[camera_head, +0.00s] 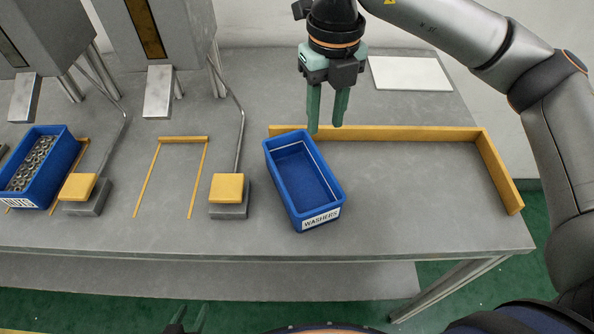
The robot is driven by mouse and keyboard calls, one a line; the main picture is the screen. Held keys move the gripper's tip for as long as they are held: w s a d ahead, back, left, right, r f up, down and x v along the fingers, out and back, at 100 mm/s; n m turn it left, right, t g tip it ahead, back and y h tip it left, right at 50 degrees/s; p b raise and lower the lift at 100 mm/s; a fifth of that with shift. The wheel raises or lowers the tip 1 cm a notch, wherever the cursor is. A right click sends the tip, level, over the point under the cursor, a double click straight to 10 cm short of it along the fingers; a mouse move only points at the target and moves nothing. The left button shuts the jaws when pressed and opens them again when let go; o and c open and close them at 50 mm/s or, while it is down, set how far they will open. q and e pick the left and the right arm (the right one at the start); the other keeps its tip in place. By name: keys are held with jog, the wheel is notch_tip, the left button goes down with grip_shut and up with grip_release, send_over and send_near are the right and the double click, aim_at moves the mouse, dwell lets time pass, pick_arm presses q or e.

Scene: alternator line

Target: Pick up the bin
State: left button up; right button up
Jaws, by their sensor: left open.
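A blue bin (329,190) with a white WASHERS label stands on the grey table, turned slightly, and looks empty. My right gripper (325,126) hangs above the table at the bin's far edge, fingers pointing down with a gap between them and nothing held. Whether a finger touches the bin's rim cannot be told. My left gripper (189,320) shows only its fingertips at the bottom edge, apart and empty, in front of the table. A second blue bin (66,166), labelled NUTS and filled with metal nuts, stands at the far left.
A yellow rail (400,133) runs behind the washers bin and turns along the right side. Yellow guide strips (184,139) mark an empty slot left of it. Grey dispensers (160,90) and yellow-topped pads (227,188) stand left. The table right of the bin is clear.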

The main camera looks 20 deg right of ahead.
send_over(322, 161)
jog(key=f, duration=0.6)
jog(key=shift+s+f, duration=0.2)
jog(key=f, duration=0.2)
jog(key=f+p, duration=0.1)
jog(key=f, duration=0.2)
jog(key=shift+w+f, duration=0.2)
jog(key=shift+f, duration=0.15)
grip_shut()
jog(key=shift+r, duration=0.1)
dwell(0.6)
